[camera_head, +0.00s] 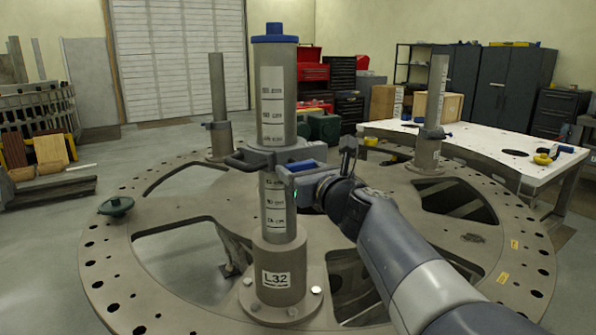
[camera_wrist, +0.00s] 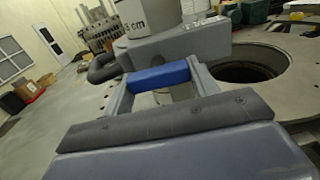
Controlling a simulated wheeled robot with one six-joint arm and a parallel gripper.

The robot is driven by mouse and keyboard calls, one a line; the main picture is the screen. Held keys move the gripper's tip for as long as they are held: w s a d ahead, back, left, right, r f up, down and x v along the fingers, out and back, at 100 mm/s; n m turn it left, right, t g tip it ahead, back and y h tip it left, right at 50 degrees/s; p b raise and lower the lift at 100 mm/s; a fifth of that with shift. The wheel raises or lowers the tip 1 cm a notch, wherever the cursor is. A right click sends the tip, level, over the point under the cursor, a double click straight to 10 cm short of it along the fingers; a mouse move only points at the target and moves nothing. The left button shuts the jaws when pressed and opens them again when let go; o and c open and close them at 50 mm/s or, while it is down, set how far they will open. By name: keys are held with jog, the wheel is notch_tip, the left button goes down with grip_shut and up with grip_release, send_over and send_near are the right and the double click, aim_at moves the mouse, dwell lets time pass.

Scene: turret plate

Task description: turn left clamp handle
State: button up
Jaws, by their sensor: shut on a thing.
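A grey clamp (camera_head: 268,157) sits around the upright post (camera_head: 273,108), about halfway up its centimetre scale. A dark loop handle (camera_head: 240,161) sticks out to the left of the clamp. On its right side is a handle with a blue bar (camera_head: 303,165), close to my gripper (camera_head: 308,173). In the wrist view, the blue bar (camera_wrist: 160,75) lies just ahead of my gripper's dark pad, and the clamp body (camera_wrist: 170,44) is behind it. My gripper is shut on the blue-barred handle; the exact finger contact is partly hidden.
The post stands on a large round turret plate (camera_head: 105,250) with wide cut-outs and holes. Two more posts (camera_head: 218,105) and (camera_head: 436,110) rise farther back. A green knob (camera_head: 116,206) sits at the plate's left. A white table (camera_head: 490,150) stands to the right.

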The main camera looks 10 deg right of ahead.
jog(key=shift+n, duration=0.3)
jog(key=n+b, duration=0.3)
jog(key=shift+d+f+n, duration=0.1)
jog(key=shift+f+n, duration=0.05)
jog(key=shift+n, duration=0.25)
jog(key=n+b, duration=0.3)
jog(key=n, duration=0.1)
jog(key=shift+d+n+b, duration=0.1)
jog(key=shift+n+b, duration=0.2)
jog(key=shift+b, duration=0.05)
jog(key=n+b, duration=0.3)
jog(key=n, duration=0.2)
jog(key=shift+d+r+b, duration=0.1)
jog(key=shift+r+b, duration=0.1)
jog(key=shift+b, duration=0.15)
jog(key=shift+r+n+b, duration=0.2)
jog(key=shift+n+b, duration=0.85)
jog(key=shift+n, duration=0.95)
jog(key=shift+r, duration=0.1)
jog(key=o, duration=1)
